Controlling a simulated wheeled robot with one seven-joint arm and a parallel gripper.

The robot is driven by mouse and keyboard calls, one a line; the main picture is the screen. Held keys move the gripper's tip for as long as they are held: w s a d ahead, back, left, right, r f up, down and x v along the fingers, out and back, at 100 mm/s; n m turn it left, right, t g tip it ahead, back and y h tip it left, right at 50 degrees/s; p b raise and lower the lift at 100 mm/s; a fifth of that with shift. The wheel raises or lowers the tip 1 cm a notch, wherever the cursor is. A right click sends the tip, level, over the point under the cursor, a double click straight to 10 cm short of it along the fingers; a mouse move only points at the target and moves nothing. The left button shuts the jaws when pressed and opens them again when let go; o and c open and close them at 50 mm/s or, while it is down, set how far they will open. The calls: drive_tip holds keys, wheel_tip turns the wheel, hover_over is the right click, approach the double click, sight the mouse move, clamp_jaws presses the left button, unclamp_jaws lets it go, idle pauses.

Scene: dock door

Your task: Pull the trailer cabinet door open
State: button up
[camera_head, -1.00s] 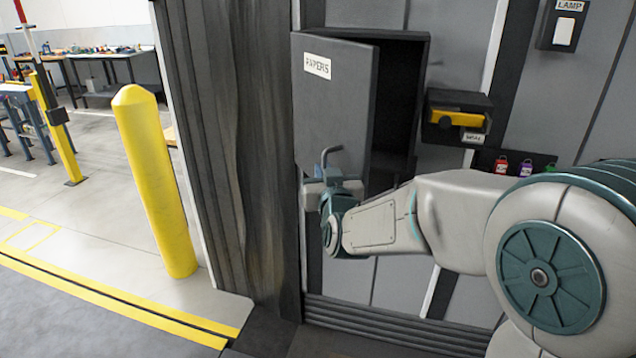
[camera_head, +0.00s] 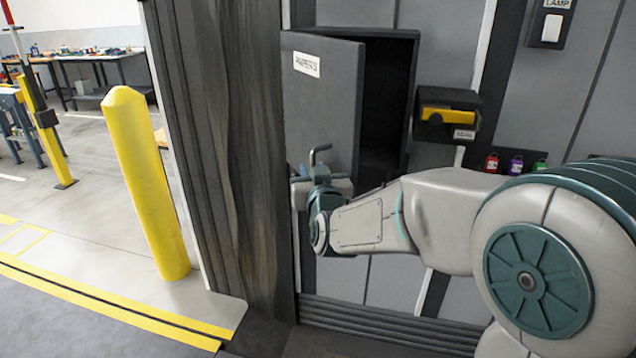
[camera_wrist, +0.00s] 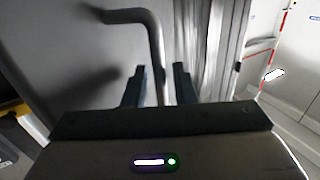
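The grey cabinet door (camera_head: 322,105), with a "PAPERS" label, stands ajar, swung out to the left from its dark cabinet (camera_head: 412,100). Its bent bar handle (camera_head: 318,152) shows at the door's lower part, beside my gripper (camera_head: 322,172). In the wrist view the grey handle (camera_wrist: 155,40) runs down between the two dark fingers of my gripper (camera_wrist: 159,85). The fingers are apart, with a visible gap on each side of the bar, so they are around the handle and do not look closed on it. The handle's lower end is hidden behind my gripper body.
A dark holder with a yellow item (camera_head: 447,115) is right of the cabinet. Small coloured tags (camera_head: 515,164) hang below it, and a lamp switch (camera_head: 551,28) is higher right. A dark ribbed curtain (camera_head: 225,130) and yellow bollard (camera_head: 147,185) stand left.

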drive_tip(key=b+v, duration=0.1)
drive_tip(key=v, duration=1.2)
drive_tip(key=shift+s+b, duration=0.25)
drive_tip(key=shift+b, duration=0.15)
drive_tip(key=shift+d, duration=0.15)
